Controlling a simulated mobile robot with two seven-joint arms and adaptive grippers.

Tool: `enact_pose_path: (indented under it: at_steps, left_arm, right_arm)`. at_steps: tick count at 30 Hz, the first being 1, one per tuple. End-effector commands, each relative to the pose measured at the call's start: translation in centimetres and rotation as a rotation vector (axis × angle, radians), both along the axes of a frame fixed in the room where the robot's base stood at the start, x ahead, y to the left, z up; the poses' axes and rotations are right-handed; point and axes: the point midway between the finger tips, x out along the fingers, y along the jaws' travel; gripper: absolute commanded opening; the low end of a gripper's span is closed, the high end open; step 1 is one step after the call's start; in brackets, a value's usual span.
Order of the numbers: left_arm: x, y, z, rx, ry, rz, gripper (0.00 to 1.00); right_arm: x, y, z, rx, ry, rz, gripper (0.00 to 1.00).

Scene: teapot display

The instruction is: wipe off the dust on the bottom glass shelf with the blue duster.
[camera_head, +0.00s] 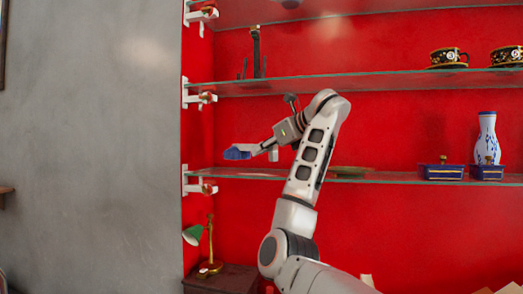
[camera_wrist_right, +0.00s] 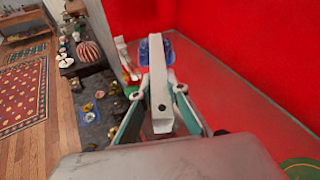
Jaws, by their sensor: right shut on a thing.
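The blue duster (camera_head: 236,153) is at the left end of the bottom glass shelf (camera_head: 400,178), in front of the red back wall. My right gripper (camera_head: 268,147) is shut on its pale handle, just above the shelf. I cannot tell whether the duster touches the glass. In the right wrist view, the handle runs between the fingers of the gripper (camera_wrist_right: 158,100), with the blue head (camera_wrist_right: 156,49) beyond them. The bottom shelf (camera_wrist_right: 222,92) stretches to the right there. I cannot make out dust clearly. My left gripper is out of view.
Two blue boxes (camera_head: 442,172) and a blue-and-white vase (camera_head: 487,137) are at the shelf's right. A flat greenish thing (camera_head: 349,171) lies behind my arm.

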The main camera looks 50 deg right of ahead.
Motion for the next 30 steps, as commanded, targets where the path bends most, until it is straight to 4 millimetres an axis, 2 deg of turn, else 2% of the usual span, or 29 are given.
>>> enact_pose_path:
  at_steps: [5, 18, 30]
  left_arm:
    - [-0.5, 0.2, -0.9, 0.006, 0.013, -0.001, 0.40]
    - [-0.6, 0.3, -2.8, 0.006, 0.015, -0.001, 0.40]
    - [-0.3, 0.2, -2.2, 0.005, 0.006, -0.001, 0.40]
  right_arm:
    - [0.0, 0.0, -0.4, 0.000, 0.000, 0.000, 0.00]
    - [-0.1, 0.0, -3.1, 0.005, -0.002, -0.001, 0.00]
    - [-0.2, 0.0, -3.0, 0.009, -0.003, 0.000, 0.00]
